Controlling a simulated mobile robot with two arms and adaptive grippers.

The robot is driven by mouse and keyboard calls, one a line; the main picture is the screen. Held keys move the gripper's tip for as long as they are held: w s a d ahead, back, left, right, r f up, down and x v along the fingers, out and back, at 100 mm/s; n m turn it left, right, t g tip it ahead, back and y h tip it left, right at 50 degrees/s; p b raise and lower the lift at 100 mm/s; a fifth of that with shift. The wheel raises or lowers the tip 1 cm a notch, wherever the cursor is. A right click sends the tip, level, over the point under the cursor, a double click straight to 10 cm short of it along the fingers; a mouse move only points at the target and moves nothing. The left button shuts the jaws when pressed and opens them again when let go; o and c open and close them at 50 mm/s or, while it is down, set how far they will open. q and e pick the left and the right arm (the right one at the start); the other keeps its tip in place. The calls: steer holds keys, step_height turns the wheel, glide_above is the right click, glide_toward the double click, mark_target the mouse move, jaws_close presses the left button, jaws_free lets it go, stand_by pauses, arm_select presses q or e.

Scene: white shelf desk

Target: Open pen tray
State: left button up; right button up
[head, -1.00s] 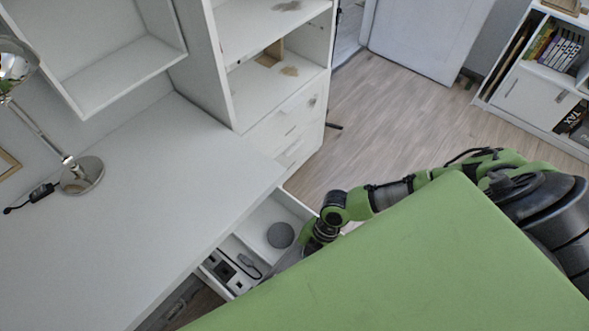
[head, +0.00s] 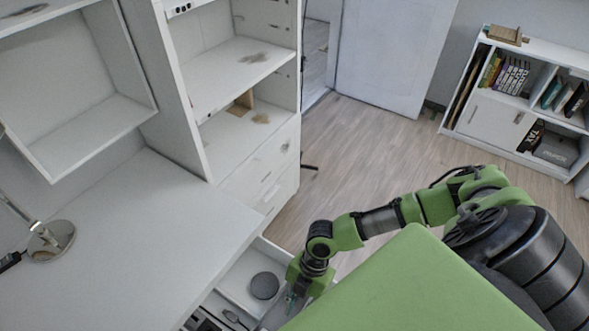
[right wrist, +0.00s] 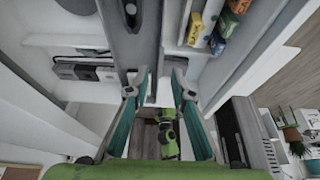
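The pen tray (head: 238,289) is a white drawer under the desk's front edge, and it stands pulled out. A dark grey round object (head: 264,286) lies in it, with small dark items at the lower edge of the head view. My right gripper (head: 291,299) is at the tray's outer side, close to its front; contact is hard to tell. In the right wrist view, the gripper's (right wrist: 155,86) two teal fingers are spread, with a grey and white edge running ahead between them. My left gripper is not in view.
The white desk top (head: 120,250) carries a lamp (head: 50,240) at the left. A tall shelf with drawers (head: 262,180) stands behind the tray. Wooden floor (head: 370,150) is free to the right, up to a low bookcase (head: 500,105).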

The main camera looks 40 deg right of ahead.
steer(key=v, duration=0.8)
steer(key=shift+s+f, duration=0.1)
